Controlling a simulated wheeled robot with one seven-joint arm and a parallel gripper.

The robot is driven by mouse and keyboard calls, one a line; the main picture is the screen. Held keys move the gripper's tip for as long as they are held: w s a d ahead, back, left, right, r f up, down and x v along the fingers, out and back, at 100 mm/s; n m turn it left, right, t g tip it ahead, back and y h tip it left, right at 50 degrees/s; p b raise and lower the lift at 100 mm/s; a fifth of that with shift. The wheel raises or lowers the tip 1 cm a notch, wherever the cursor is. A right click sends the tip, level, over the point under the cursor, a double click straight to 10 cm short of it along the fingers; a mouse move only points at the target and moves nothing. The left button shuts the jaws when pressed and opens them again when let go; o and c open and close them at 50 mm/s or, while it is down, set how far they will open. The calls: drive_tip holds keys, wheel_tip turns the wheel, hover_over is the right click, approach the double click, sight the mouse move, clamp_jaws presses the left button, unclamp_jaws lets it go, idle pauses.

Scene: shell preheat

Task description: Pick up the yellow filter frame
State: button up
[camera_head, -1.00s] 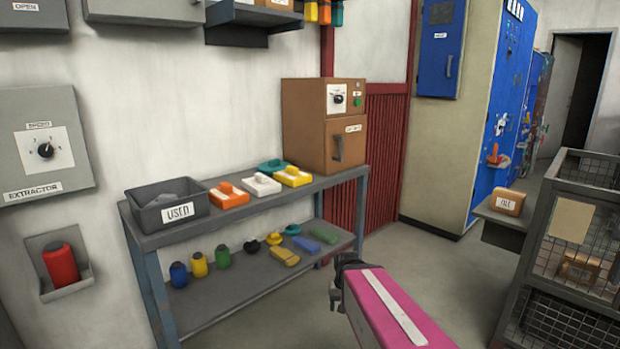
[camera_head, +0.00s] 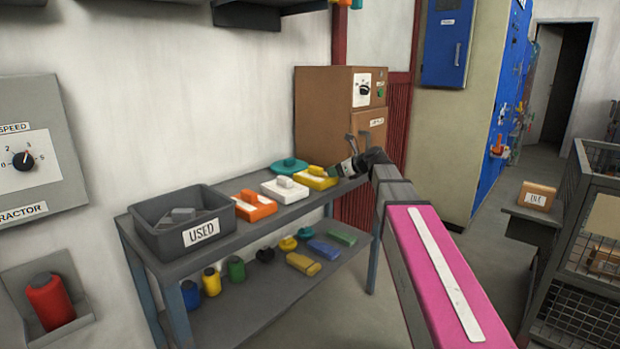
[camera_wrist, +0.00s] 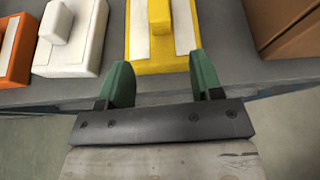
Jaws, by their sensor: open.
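The yellow filter frame (camera_head: 318,178) lies on the top shelf of the grey bench, at the right end of a row of filter pieces. It has a yellow block on top and white strips. In the wrist view the yellow filter frame (camera_wrist: 146,58) lies just beyond the fingertips. My gripper (camera_head: 347,168) is at the right of the frame in the head view, near the bench's front edge. In the wrist view my gripper (camera_wrist: 162,75) is open, with green fingers apart and nothing between them. The frame's near edge is close to the fingertips; I cannot tell whether they touch.
A white filter frame (camera_head: 286,190) and an orange one (camera_head: 254,206) sit to the left, with a teal piece (camera_head: 289,166) behind. A grey bin labelled USED (camera_head: 160,237) stands at the bench's left. A brown oven box (camera_head: 325,125) stands behind to the right.

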sight(317, 167)
drive_tip(key=shift+w+a+r+m, duration=0.3)
drive_tip(key=shift+r, duration=0.35)
drive_tip(key=shift+w+a, duration=0.2)
drive_tip(key=shift+a, duration=0.05)
drive_tip(key=x, duration=1)
drive_tip(key=shift+w+a+r, duration=0.15)
drive_tip(key=shift+a+r, duration=0.05)
clamp_jaws()
